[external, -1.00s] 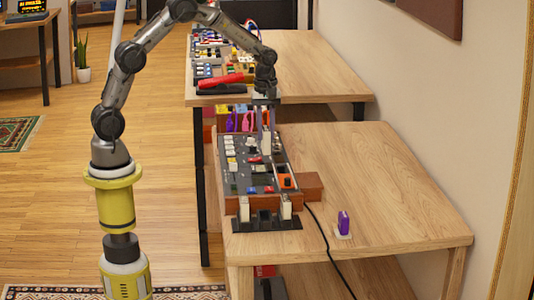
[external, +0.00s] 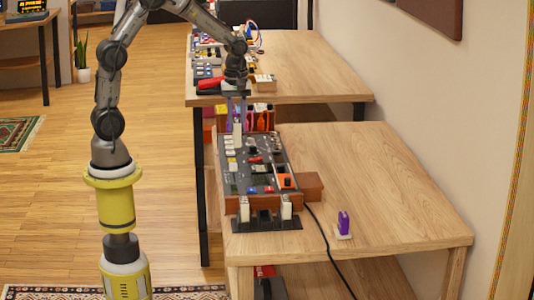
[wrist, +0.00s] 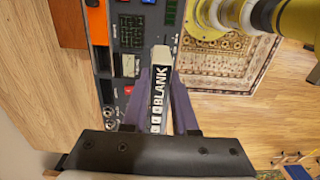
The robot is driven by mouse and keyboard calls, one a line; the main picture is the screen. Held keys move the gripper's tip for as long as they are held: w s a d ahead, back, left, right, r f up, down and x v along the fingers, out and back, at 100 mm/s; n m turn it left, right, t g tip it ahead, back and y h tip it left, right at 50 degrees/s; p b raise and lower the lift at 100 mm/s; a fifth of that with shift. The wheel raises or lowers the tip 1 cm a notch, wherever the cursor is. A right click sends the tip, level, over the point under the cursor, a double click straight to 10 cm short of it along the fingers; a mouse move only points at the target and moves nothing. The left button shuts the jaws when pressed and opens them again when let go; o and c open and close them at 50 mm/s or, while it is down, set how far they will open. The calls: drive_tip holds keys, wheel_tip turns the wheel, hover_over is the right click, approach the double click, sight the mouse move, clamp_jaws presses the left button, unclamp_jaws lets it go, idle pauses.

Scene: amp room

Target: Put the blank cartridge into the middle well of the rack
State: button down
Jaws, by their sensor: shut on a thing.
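My gripper (external: 237,106) is shut on the white blank cartridge (external: 237,133). The cartridge hangs below the fingers, over the far left part of the dark console. In the wrist view, the cartridge (wrist: 159,88), with the word BLANK along it, sits between the two purple fingers of my gripper (wrist: 160,85). The dark rack (external: 278,226) stands at the near end of the console in the external view. White cartridges stand in its left and right wells, and the middle well (external: 265,215) between them looks empty. I cannot make out the rack in the wrist view.
The console (external: 257,166) carries keys, coloured modules and an orange block (external: 286,181). A wooden block (external: 310,185) sits at its right. The table's right side (external: 385,185) is clear.

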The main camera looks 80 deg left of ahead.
drive_tip(key=shift+w+a+n, duration=0.1)
drive_tip(key=shift+w+n, duration=0.35)
drive_tip(key=shift+n, duration=0.25)
drive_tip(key=w+d+f, duration=0.1)
drive_tip(key=d+f, duration=0.2)
drive_tip(key=d, duration=0.4)
drive_tip(key=w+d+f+m, duration=0.1)
drive_tip(key=w+d+f, duration=0.1)
drive_tip(key=d+f, duration=0.2)
drive_tip(key=w+d+f, duration=0.1)
drive_tip(key=d+f, duration=0.2)
drive_tip(key=d, duration=0.6)
drive_tip(key=shift+w+d+f, duration=0.3)
drive_tip(key=shift+w+f, duration=0.05)
drive_tip(key=shift+w, duration=0.05)
drive_tip(key=shift+f, duration=1.95)
idle(1.3)
drive_tip(key=c, duration=0.6)
unclamp_jaws()
